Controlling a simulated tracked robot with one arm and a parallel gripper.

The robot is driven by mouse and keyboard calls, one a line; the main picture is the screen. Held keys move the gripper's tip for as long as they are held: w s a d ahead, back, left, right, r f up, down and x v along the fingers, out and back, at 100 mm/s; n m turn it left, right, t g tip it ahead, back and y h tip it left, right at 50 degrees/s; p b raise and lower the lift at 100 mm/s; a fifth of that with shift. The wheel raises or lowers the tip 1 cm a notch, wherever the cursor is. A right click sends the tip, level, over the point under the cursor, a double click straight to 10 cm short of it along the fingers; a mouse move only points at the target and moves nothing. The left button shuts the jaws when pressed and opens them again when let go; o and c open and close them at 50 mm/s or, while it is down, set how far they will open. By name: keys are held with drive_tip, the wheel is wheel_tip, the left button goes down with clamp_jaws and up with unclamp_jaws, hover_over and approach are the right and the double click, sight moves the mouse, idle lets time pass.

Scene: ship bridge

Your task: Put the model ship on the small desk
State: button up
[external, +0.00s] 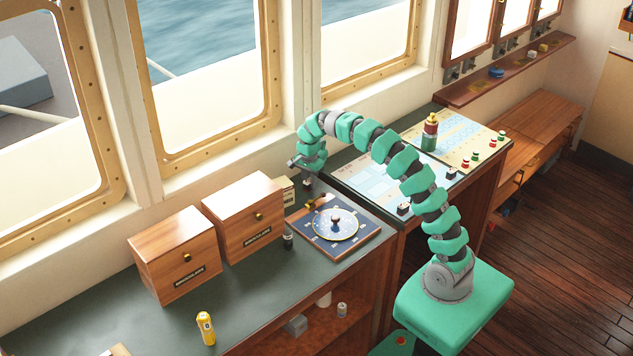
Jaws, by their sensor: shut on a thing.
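My gripper (305,178) is at the end of the green arm, low over the back of the dark green counter, right of the wooden boxes. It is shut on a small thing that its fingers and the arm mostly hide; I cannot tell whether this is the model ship. No model ship shows clearly elsewhere. A low wooden desk (545,115) stands along the wall at the right and may be the small desk; the part of its top in view looks bare.
Two wooden boxes (176,262) and a round dial instrument (335,224) stand on the counter, with a yellow bottle (206,328) near its front. The chart table (385,185) carries a red-and-green lantern (430,132) and small items. A narrow shelf (505,72) hangs above the desk.

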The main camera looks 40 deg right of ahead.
wheel_tip(320, 180, up, 8)
drive_tip(key=shift+p, duration=0.3)
drive_tip(key=shift+r, duration=0.2)
drive_tip(key=shift+s+d+f+n+p, duration=0.2)
drive_tip(key=shift+s+d+n+p, duration=0.2)
drive_tip(key=shift+n+p, duration=0.45)
drive_tip(key=s+d+f+n+p, duration=0.1)
drive_tip(key=s+n+p, duration=0.1)
drive_tip(key=s+n, duration=0.1)
drive_tip(key=s+d+f+n+p, duration=0.2)
drive_tip(key=s+n+p, duration=0.1)
drive_tip(key=n, duration=0.3)
drive_tip(key=s+d+f+n+p, duration=0.2)
drive_tip(key=s+n, duration=0.1)
drive_tip(key=n, duration=0.2)
drive_tip(key=shift+s+d+p, duration=0.25)
drive_tip(key=shift+p, duration=0.15)
drive_tip(key=shift+w, duration=0.25)
drive_tip(key=w+b, duration=0.2)
drive_tip(key=w+r+b, duration=0.1)
drive_tip(key=w+b, duration=0.1)
drive_tip(key=shift+w+d+r+b, duration=0.1)
drive_tip(key=shift+w+r+b, duration=0.35)
